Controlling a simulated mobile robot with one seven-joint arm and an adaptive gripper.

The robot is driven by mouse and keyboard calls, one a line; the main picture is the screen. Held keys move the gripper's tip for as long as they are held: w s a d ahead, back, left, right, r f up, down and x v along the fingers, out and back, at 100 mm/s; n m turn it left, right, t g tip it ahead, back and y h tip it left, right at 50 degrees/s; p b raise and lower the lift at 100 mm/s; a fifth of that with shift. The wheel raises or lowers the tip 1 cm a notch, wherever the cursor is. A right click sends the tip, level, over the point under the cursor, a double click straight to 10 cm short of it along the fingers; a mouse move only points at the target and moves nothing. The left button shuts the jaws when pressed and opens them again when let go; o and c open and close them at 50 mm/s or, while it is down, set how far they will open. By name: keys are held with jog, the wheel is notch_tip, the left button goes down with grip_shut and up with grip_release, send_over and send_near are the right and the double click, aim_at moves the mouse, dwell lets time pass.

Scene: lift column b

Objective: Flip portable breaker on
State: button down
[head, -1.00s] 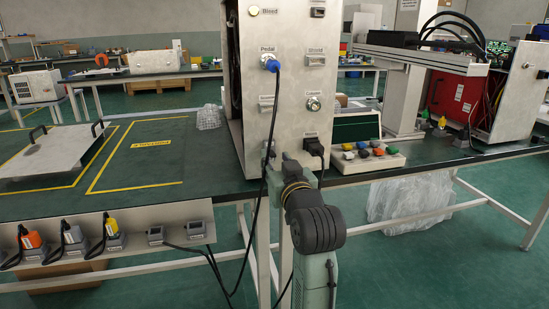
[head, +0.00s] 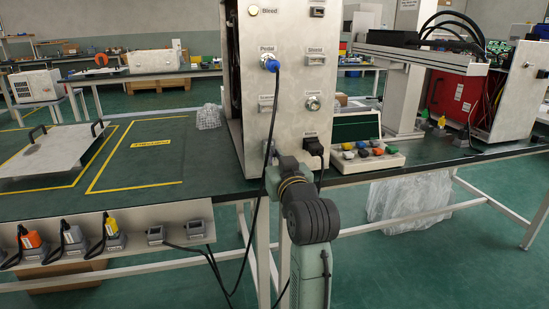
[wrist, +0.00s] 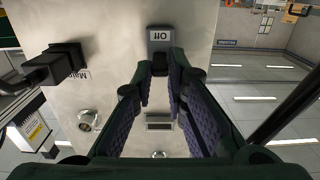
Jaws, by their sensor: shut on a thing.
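The breaker (wrist: 160,36) is a small grey block on the steel panel in the wrist view, marked "Off", with the word upside down. A black part of it (wrist: 160,59) lies between my fingertips. My gripper (wrist: 160,70) is shut on this black part, its two purple-padded fingers reaching up the picture from the bottom.
A black mains plug (wrist: 66,62) sticks out of the panel beside the breaker; it also shows in the head view (head: 314,147). A black cable hangs from the blue pedal plug (head: 270,63) close to my arm.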

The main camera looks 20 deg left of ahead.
jog(key=shift+r, duration=0.15)
jog(key=r+g+p, duration=0.1)
jog(key=p, duration=0.4)
jog(key=shift+r+h, duration=0.15)
jog(key=shift+h, duration=0.15)
jog(key=g+p, duration=0.1)
jog(key=p, duration=0.2)
jog(key=h+p, duration=0.1)
jog(key=p, duration=0.3)
jog(key=shift+w+a+r+g, duration=0.15)
jog(key=shift+w+r+g, duration=0.05)
jog(key=shift+r+g, duration=0.2)
jog(key=shift+f+g+h+p, duration=0.15)
jog(key=shift+g+h+p, duration=0.15)
jog(key=shift+p, duration=0.2)
jog(key=shift+f, duration=0.15)
jog(key=c, duration=1.6)
grip_release()
